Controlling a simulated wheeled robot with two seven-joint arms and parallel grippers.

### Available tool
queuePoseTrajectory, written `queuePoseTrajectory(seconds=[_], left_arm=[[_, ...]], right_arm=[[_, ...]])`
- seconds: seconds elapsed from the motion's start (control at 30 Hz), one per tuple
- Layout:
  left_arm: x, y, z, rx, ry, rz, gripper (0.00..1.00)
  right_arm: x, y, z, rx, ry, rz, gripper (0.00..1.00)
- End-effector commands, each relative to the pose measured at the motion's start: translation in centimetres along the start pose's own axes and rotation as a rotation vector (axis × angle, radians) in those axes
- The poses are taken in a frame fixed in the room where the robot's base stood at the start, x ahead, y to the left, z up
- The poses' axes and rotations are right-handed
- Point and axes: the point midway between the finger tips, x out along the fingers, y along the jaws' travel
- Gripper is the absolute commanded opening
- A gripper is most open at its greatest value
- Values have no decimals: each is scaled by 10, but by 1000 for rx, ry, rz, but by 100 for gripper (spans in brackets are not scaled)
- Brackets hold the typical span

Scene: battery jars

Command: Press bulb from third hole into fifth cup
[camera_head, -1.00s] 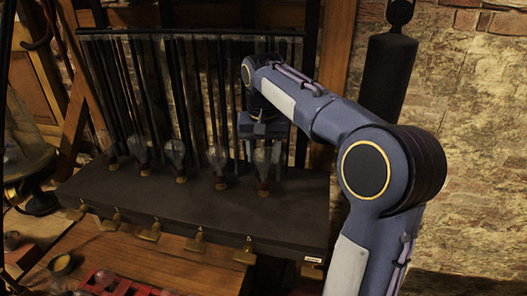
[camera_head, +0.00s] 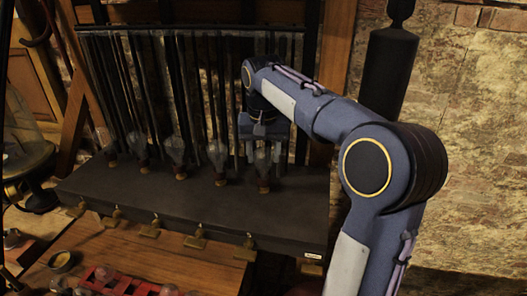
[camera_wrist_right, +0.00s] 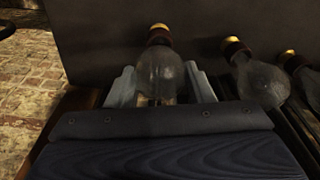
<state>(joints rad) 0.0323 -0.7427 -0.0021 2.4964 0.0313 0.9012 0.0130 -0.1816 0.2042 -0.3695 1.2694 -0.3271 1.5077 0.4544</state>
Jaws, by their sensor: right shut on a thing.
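My right gripper (camera_head: 263,153) points down at the right end of the dark shelf. It is shut around a clear glass bulb (camera_head: 263,164), with one finger on each side. The bulb stands upright over the rightmost brass cup (camera_head: 263,188), the fifth from the left. In the right wrist view the bulb (camera_wrist_right: 160,74) sits between the two pale fingers of the gripper (camera_wrist_right: 161,86), its dark red collar and brass end pointing away. I cannot tell how deep it sits. A red rack (camera_head: 122,284) with clear bulbs shows at the bottom left. My left gripper is not in view.
Other bulbs stand in cups along the dark shelf (camera_head: 150,205), the nearest being the fourth bulb (camera_head: 219,156). Dark vertical rods (camera_head: 211,90) rise close behind. Brass clips (camera_head: 195,240) line the front edge. A glass bell jar (camera_head: 22,125) stands at the left.

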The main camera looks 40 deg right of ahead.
Motion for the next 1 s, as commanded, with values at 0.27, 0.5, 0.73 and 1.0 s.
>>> queuePoseTrajectory(seconds=[0.27,0.5,0.73,1.0], left_arm=[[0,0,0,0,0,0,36],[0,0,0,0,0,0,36],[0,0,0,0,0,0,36],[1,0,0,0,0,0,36]], right_arm=[[0,0,0,0,-1,0,62],[0,0,0,0,-1,0,73],[-9,0,0,0,2,-1,73],[-55,-1,0,0,3,-1,73]])
